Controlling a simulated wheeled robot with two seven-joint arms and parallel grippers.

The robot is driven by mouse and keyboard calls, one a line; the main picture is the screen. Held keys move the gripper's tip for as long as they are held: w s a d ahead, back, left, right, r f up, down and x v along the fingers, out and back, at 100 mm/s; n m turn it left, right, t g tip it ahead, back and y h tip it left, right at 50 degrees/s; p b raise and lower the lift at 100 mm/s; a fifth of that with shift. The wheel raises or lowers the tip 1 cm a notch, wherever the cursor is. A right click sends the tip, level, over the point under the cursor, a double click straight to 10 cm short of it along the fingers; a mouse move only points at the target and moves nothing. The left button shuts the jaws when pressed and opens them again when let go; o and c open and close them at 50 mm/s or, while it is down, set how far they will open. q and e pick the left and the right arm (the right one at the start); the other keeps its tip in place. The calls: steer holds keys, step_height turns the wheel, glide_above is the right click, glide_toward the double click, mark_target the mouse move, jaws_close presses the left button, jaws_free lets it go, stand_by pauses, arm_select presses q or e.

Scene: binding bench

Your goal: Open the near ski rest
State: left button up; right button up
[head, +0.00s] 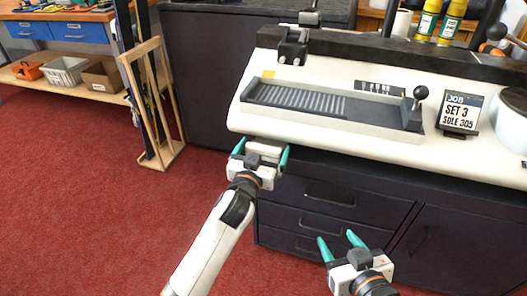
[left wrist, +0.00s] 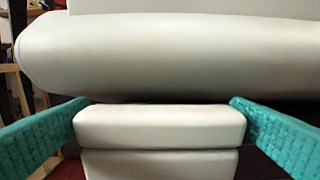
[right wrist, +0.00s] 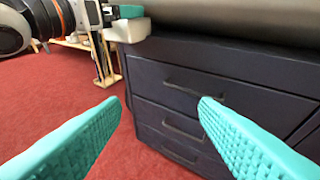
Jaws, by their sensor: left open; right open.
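A pale block in two stacked parts, which looks like the near ski rest (head: 268,146), sits under the rounded front left edge of the white bench top. In the left wrist view the ski rest (left wrist: 160,125) lies between the teal fingers, with a seam between its upper and lower parts. My left gripper (head: 262,151) is open, one finger on each side of the block; I cannot tell whether they touch it. The block also shows at the top of the right wrist view (right wrist: 128,31). My right gripper (head: 337,238) is open and empty in front of the dark drawers.
The white bench (head: 330,75) carries a grey ribbed tray (head: 300,98), a black lever (head: 420,93) and a job sign (head: 461,113). Dark drawers (head: 328,222) with handles are below. A wooden rack with skis (head: 150,105) stands at left. Red floor is clear at left.

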arm_select(q)
steer(key=shift+w+d, duration=0.1)
steer(key=shift+w, duration=0.15)
arm_select(e)
steer(key=shift+w+r, duration=0.15)
steer(key=shift+r, duration=0.1)
